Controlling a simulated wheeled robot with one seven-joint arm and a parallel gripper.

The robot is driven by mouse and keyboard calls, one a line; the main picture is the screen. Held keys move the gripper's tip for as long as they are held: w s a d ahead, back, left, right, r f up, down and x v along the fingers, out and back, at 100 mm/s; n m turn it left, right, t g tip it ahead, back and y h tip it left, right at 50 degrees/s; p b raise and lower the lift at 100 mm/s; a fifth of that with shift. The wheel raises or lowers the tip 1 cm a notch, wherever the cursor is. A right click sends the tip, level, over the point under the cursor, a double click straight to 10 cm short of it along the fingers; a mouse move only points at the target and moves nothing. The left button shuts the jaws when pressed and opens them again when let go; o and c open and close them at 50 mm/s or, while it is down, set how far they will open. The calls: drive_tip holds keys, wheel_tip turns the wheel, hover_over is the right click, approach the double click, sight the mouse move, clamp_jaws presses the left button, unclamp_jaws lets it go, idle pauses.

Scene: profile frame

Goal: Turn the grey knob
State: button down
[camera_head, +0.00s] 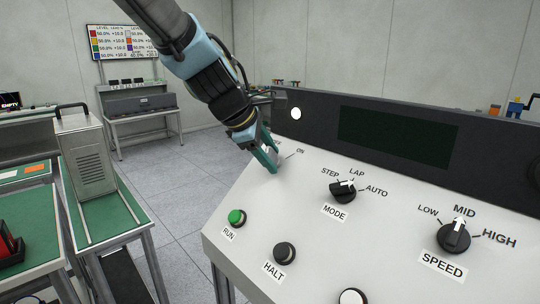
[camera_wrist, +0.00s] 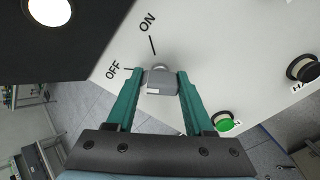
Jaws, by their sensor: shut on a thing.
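The grey knob (camera_wrist: 160,82) is on the sloped white panel (camera_head: 310,215), between my gripper's two green fingers in the wrist view. Printed OFF and ON labels with tick marks stand beside it. My gripper (camera_wrist: 157,88) is shut on the knob, a finger on each side. In the head view my gripper (camera_head: 268,160) reaches down to the panel's upper left corner, and its fingers hide most of the knob. The ON label shows just to its right.
The panel also bears a black MODE knob (camera_head: 343,191), a SPEED knob (camera_head: 454,236), a green RUN button (camera_head: 236,217) and a dark HALT button (camera_head: 285,252). A dark upright console with a screen (camera_head: 397,138) rises behind. Open floor lies left of the panel.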

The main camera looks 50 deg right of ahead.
drive_tip(key=shift+f+m+b, duration=0.1)
drive_tip(key=shift+m+b, duration=0.2)
drive_tip(key=shift+m, duration=0.1)
drive_tip(key=m+b, duration=0.2)
drive_tip(key=shift+f+m, duration=0.15)
drive_tip(key=shift+m, duration=0.15)
drive_tip(key=m+b, duration=0.3)
drive_tip(key=b, duration=0.1)
drive_tip(key=shift+m, duration=0.3)
drive_tip(key=m+b, duration=0.4)
drive_tip(key=shift+a+f+h, duration=0.1)
drive_tip(key=shift+h, duration=0.2)
drive_tip(key=shift+m+b, duration=1.4)
drive_tip(key=shift+r, duration=0.2)
drive_tip(key=shift+c, duration=1.4)
unclamp_jaws()
